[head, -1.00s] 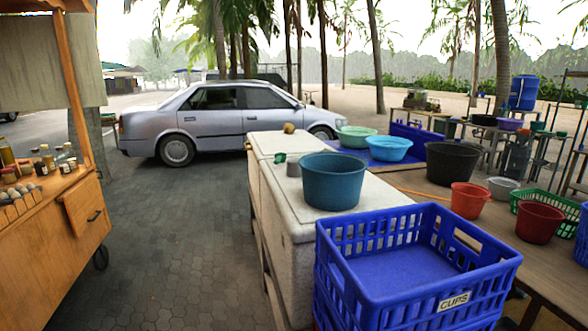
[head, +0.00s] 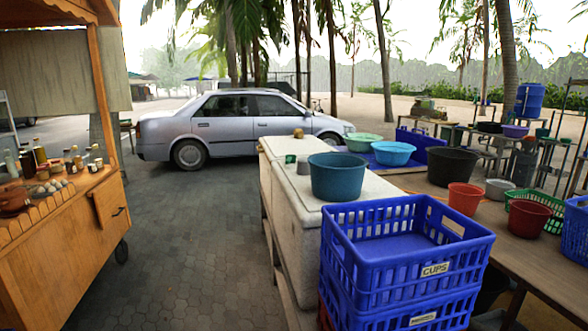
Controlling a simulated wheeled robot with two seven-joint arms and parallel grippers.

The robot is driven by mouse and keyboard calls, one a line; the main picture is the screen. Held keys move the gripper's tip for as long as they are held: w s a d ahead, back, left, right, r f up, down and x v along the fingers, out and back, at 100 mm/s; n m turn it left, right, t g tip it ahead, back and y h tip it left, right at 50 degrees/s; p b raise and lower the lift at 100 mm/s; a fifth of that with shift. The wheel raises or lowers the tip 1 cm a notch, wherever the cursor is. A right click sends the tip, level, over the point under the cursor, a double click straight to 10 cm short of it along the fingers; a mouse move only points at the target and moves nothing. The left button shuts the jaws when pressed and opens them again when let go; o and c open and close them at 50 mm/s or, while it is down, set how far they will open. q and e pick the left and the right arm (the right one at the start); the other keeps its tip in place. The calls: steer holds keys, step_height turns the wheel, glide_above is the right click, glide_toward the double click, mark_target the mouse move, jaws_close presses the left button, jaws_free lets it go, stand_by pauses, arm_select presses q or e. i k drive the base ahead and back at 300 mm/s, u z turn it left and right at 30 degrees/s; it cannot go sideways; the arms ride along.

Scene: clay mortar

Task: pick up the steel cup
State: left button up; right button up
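A small grey cup (head: 303,166), which looks like the steel cup, stands on the white chest-like counter (head: 287,210), just left of and partly behind a large teal tub (head: 337,177). It is small in the picture, so its metal finish is hard to tell. A small green item (head: 290,159) sits beside it on the left. Neither of my grippers is in view.
Blue crates (head: 400,262), the upper one empty and labelled CUPS, are stacked in front of the counter. A wooden cart (head: 60,235) with bottles and jars stands at left. A table with bowls and buckets is at right. Paved floor (head: 185,250) between cart and counter is clear.

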mark_target(303, 167)
steer(key=u, duration=1.15)
steer(key=i, duration=3.75)
steer(key=z, duration=1.9)
